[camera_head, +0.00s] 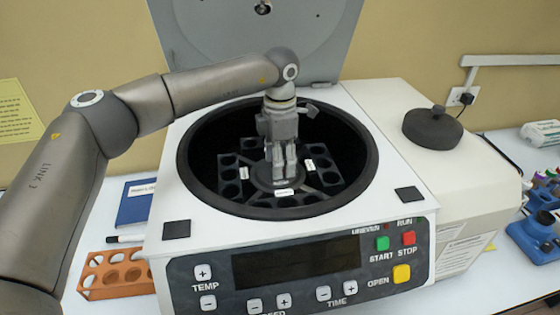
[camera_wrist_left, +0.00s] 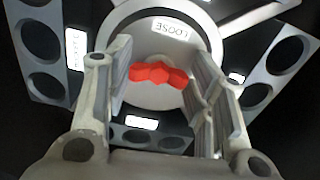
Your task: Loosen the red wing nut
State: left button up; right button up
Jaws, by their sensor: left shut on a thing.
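The red wing nut (camera_wrist_left: 158,74) sits at the centre of the centrifuge rotor, in front of a pale round hub (camera_wrist_left: 150,40) marked "LOOSE". In the left wrist view its wings reach across between the two fingers. My left gripper (camera_head: 281,178) points down into the open centrifuge bowl (camera_head: 205,150) and is shut on the wing nut; the fingers hide the nut in the head view. The rotor (camera_head: 231,173) has dark blocks with round holes around the hub. My right gripper is not in view.
The bowl's dark rim surrounds my left gripper. The raised lid (camera_head: 215,45) stands behind. The control panel (camera_head: 300,275) is at the front. An orange tube rack (camera_head: 115,275) and a blue book (camera_head: 135,205) lie left; a black knob (camera_head: 432,127) is right.

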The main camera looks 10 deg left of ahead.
pick_arm(q)
jog(key=n+b, duration=0.2)
jog(key=n, duration=0.1)
jog(key=shift+w+f, duration=0.1)
jog(key=shift+f, duration=0.05)
jog(key=n+b, duration=0.2)
jog(key=n, duration=0.2)
jog(key=shift+w+a+n+b, duration=0.1)
jog(key=shift+a+n+b, duration=0.05)
jog(key=shift+n+b, duration=0.25)
jog(key=n+b, duration=0.1)
jog(key=n, duration=0.3)
jog(key=shift+a+b, duration=0.1)
jog(key=shift+b, duration=0.3)
jog(key=n, duration=0.1)
jog(key=n+b, duration=0.1)
jog(key=n, duration=0.3)
jog(key=shift+a+r+b, duration=0.15)
jog(key=shift+r+b, duration=0.1)
jog(key=shift+b, duration=0.1)
jog(key=shift+n, duration=0.3)
jog(key=o, duration=1)
